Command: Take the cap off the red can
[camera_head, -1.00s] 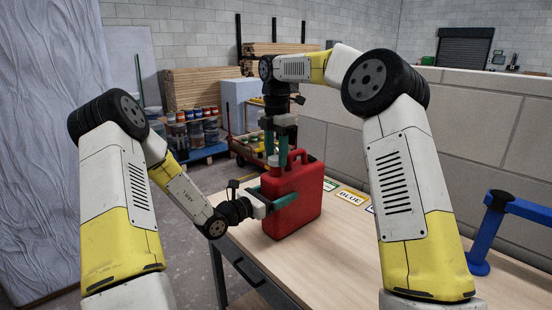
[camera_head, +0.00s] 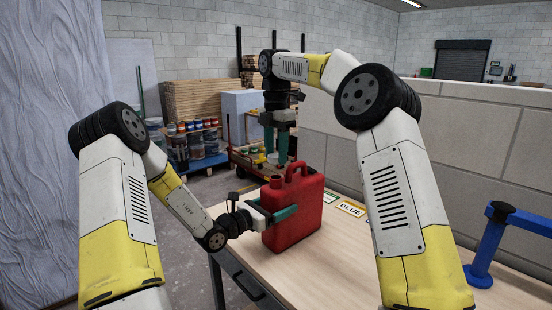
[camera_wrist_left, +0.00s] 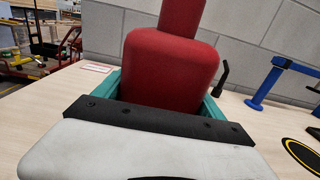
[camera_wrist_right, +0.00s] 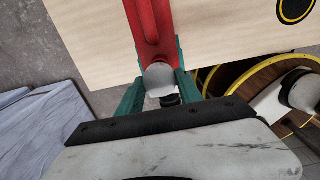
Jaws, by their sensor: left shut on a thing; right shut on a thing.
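The red can (camera_head: 296,215) stands upright on the wooden table (camera_head: 330,262), its handle on top and its neck (camera_head: 277,181) bare and open. My left gripper (camera_head: 272,215) is shut around the can's body; its green fingers flank the can in the left wrist view. My right gripper (camera_head: 277,150) points down above the neck, clear of it. It is shut on the pale cap (camera_wrist_right: 159,78), seen between its fingers in the right wrist view. The cap is hard to make out in the head view.
Labels lie on the table behind the can, one reading BLUE (camera_head: 351,208). A blue stand (camera_head: 484,250) is at the table's right. A low block wall (camera_head: 455,135) runs behind. A cart and shelves of paint tins (camera_head: 195,145) stand beyond the table.

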